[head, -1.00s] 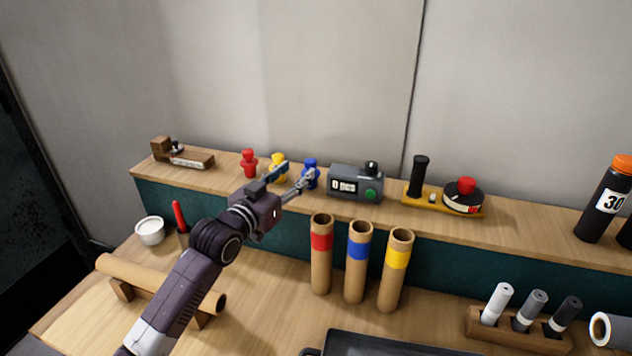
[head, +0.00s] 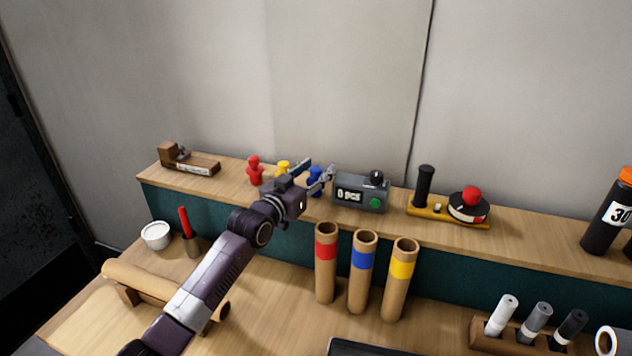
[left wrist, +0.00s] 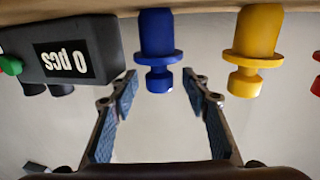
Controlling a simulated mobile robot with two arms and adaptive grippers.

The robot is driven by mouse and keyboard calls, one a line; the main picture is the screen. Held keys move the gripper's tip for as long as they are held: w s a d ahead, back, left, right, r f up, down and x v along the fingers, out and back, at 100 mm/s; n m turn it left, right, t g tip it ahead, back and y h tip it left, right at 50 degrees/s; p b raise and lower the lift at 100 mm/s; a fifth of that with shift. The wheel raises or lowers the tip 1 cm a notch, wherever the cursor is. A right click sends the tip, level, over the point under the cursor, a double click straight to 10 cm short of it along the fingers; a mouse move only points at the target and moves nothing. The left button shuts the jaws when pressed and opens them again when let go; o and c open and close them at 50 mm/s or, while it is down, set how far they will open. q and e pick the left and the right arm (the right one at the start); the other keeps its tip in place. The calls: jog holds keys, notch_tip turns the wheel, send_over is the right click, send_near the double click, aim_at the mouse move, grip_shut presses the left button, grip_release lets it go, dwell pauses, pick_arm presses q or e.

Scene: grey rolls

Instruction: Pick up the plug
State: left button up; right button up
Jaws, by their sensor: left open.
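Three plugs stand on the shelf: a red plug (head: 255,170), a yellow plug (head: 283,166) and a blue plug (head: 315,184). My left gripper (head: 320,170) is open at the blue plug and partly covers it and the yellow one in the head view. In the left wrist view, which looks upside down, the blue plug (left wrist: 157,40) lies ahead between the open fingers (left wrist: 159,76), with gaps on both sides. The yellow plug (left wrist: 255,45) is right of the fingers, and the red plug (left wrist: 316,75) is cut off at the edge. My right gripper is not in view.
A grey counter box (head: 361,193) reading "0 pcs" stands close right of the blue plug. Three banded cardboard tubes (head: 364,275) stand below the shelf. A wooden block piece (head: 188,162) lies at the shelf's left end. The wall is behind.

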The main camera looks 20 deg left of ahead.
pick_arm(q)
jog(key=shift+c, duration=0.4)
grip_shut()
notch_tip(320, 180, up, 20)
jog(key=b, duration=0.2)
dwell(0.3)
